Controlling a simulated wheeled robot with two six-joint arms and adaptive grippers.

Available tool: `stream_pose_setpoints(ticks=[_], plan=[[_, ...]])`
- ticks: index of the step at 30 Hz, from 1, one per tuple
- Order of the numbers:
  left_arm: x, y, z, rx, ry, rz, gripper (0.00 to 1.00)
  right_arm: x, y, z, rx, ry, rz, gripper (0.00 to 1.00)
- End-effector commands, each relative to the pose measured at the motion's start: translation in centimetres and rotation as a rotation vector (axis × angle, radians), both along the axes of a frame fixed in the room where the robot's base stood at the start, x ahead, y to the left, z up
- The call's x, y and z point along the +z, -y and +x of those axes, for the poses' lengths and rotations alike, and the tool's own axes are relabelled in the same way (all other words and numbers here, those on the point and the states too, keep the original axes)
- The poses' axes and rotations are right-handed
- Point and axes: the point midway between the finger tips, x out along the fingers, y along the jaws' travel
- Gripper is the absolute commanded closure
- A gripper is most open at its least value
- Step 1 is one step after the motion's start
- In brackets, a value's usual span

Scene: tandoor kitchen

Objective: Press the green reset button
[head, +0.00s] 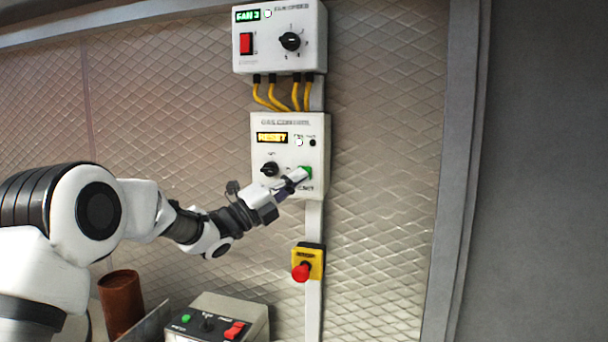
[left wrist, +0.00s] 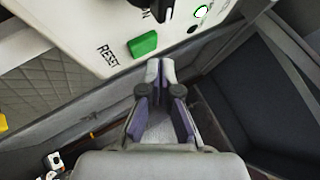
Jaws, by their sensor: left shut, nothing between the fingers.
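The green reset button (head: 308,172) sits low on the right of the white control box (head: 262,182) on the wall, partly hidden by my gripper in the head view. The left wrist view shows the green button (left wrist: 143,44) beside the printed word RESET. My left gripper (head: 299,175) is shut and empty, with its tips at the button's left edge in the head view. In the left wrist view its closed fingertips (left wrist: 161,68) lie just below and right of the button. I cannot tell whether they touch it. My right gripper is not in view.
The box has an amber display (head: 272,138) and a black knob (head: 270,169). A fan box (head: 262,60) hangs above, joined by yellow cables. A red emergency button (head: 301,271) is below. Another control unit (head: 215,310) and a brown cylinder (head: 121,303) stand lower left.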

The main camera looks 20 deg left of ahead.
Motion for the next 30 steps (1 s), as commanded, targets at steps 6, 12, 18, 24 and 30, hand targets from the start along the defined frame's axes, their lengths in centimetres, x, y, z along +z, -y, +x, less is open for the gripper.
stream_pose_setpoints(ticks=[6,12,18,24,30], plan=[[-0.1,0.0,0.6,0.001,0.002,0.001,1.00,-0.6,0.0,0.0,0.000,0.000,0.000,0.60],[0.1,0.1,0.8,0.000,0.000,0.000,1.00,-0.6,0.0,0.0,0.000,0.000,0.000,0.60],[0.0,0.0,0.8,0.000,0.000,0.000,1.00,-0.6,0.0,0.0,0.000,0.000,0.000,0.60],[0.0,0.1,1.1,0.000,0.000,0.000,1.00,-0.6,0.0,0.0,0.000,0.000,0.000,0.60],[0.0,0.1,1.3,0.000,-0.001,0.001,1.00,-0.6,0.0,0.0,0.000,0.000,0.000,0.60]])
